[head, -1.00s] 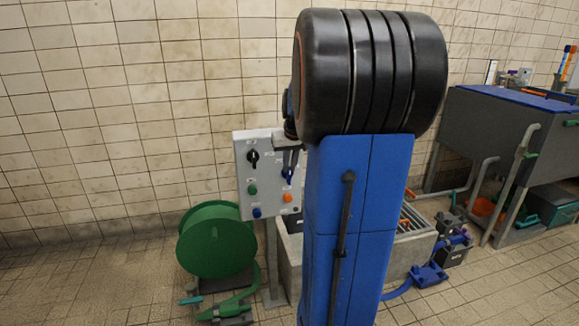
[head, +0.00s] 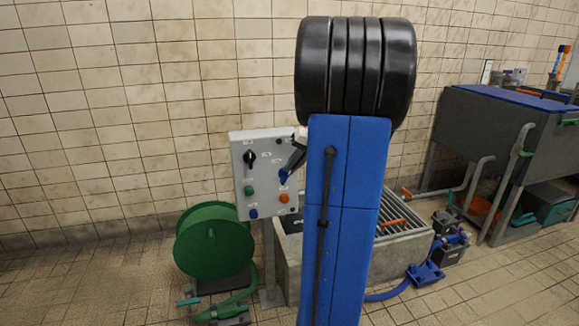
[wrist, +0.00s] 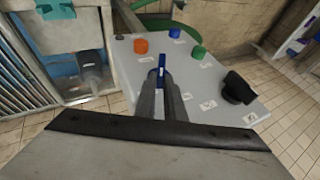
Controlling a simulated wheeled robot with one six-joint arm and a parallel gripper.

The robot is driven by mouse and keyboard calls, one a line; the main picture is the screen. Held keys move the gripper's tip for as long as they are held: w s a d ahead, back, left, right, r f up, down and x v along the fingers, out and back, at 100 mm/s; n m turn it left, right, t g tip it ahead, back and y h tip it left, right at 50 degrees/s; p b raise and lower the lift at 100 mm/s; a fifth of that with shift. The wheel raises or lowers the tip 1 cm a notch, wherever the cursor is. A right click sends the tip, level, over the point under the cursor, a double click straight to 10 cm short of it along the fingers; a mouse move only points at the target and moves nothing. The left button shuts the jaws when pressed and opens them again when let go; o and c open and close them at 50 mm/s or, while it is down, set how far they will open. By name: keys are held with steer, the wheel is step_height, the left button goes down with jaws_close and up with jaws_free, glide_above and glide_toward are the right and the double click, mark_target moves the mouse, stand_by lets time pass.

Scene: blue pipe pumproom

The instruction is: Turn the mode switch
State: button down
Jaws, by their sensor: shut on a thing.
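A grey control panel (head: 268,180) stands on a post in front of the tiled wall. On its right side is a switch with a blue handle (head: 283,177), which also shows in the wrist view (wrist: 162,63). My gripper (head: 291,166) is at the blue handle, its dark fingers (wrist: 162,88) closed around it in the wrist view. The handle looks tilted in the head view. A black rotary knob (head: 249,158) sits at the panel's upper left, apart from my gripper. I cannot read the labels to tell which is the mode switch.
Green (head: 249,190), orange (head: 284,198) and blue (head: 253,213) buttons sit lower on the panel. A green hose reel (head: 212,242) stands below left. A concrete basin with a grate (head: 390,235) is at the right, partly hidden by my arm. The floor at front left is clear.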

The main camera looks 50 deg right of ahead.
steer(key=shift+s+d+f+m+t+y, duration=0.15)
steer(key=shift+d+f+m+t+y, duration=0.15)
steer(key=shift+t+y, duration=0.45)
steer(key=shift+s+d+f+m+t+y, duration=0.2)
steer(key=shift+f+t+y, duration=0.3)
steer(key=shift+y, duration=0.35)
steer(key=shift+s+d+f+m+t+y, duration=0.2)
steer(key=shift+f+m+t+y, duration=0.1)
steer(key=shift+t+y, duration=0.45)
steer(key=c, duration=1.8)
jaws_free()
steer(key=shift+w, duration=0.1)
steer(key=shift+c, duration=0.2)
steer(key=v, duration=1.7)
steer(key=shift+d, duration=0.2)
